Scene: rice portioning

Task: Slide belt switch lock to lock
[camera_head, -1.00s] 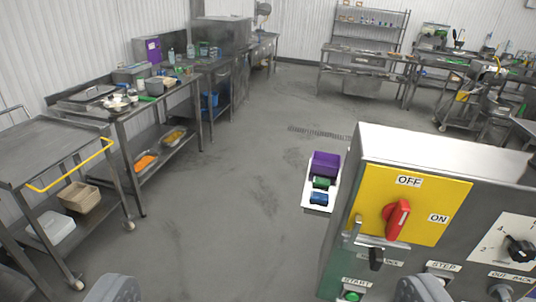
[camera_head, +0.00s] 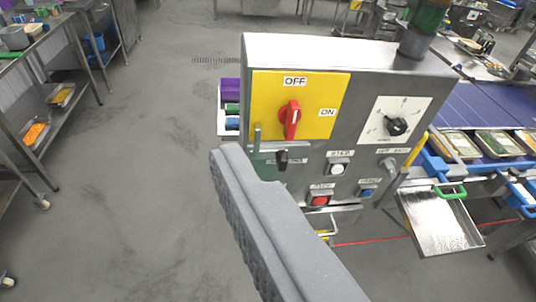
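The belt switch is a red rotary handle (camera_head: 290,119) on a yellow plate (camera_head: 262,98), upright and pointing toward the OFF label. Below the plate is the slide lock, with a black knob (camera_head: 282,158) and a small upright metal pin (camera_head: 257,137) to its left. The label behind the knob is partly hidden and too small to read. My gripper (camera_head: 235,160) shows as one long grey finger shape rising from the bottom, its tip just left of and below the lock. Contact with the lock cannot be told. The other finger cannot be made out separately.
The steel control box (camera_head: 345,52) also carries a black dial (camera_head: 396,126), a white button (camera_head: 338,168), a red button (camera_head: 319,200) and a blue one (camera_head: 367,193). Right of it are a conveyor (camera_head: 487,112) with trays and a steel chute (camera_head: 440,222).

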